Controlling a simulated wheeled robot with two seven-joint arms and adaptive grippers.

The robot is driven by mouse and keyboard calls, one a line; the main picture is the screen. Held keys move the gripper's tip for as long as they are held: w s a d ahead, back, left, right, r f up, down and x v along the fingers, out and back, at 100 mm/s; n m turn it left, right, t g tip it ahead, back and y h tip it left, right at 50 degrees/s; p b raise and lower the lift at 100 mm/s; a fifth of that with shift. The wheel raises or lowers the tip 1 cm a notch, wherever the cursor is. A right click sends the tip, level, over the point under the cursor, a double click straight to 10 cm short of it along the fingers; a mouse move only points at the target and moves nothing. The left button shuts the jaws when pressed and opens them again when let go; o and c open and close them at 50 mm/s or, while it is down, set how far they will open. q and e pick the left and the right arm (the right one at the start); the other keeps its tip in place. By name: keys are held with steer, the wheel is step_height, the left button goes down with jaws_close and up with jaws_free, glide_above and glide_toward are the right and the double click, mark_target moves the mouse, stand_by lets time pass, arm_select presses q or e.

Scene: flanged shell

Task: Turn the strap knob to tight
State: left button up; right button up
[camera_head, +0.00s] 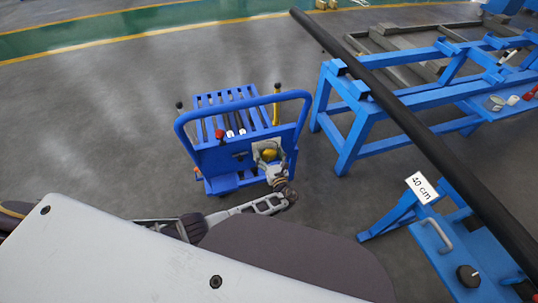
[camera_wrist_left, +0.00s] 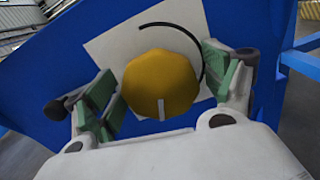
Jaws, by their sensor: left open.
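The strap knob (camera_wrist_left: 160,82) is a yellow, many-sided knob with a pale mark at its lower edge. It sits on a white plate (camera_wrist_left: 112,45) with a black curved line, fixed to a blue panel. In the head view the yellow knob (camera_head: 269,154) shows on the end panel of the blue cart. My left gripper (camera_wrist_left: 163,92) is open, with its green-padded fingers on either side of the knob. The left pad looks close to the knob and a gap shows on the right; contact is unclear. In the head view my left gripper (camera_head: 276,170) is at the plate. My right gripper is out of view.
The blue cart (camera_head: 213,158) has a curved blue handle and a red-topped lever (camera_head: 220,135). A long black pipe (camera_head: 420,133) lies across blue stands at the right. A "40 cm" sign (camera_head: 421,187) and a black dial (camera_head: 468,275) are at the lower right.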

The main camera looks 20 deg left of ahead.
mark_target(269, 150)
arm_select(q)
steer(key=shift+r, duration=0.1)
steer(key=shift+r, duration=0.2)
steer(key=shift+r, duration=4.7)
steer(key=shift+s+f, duration=0.1)
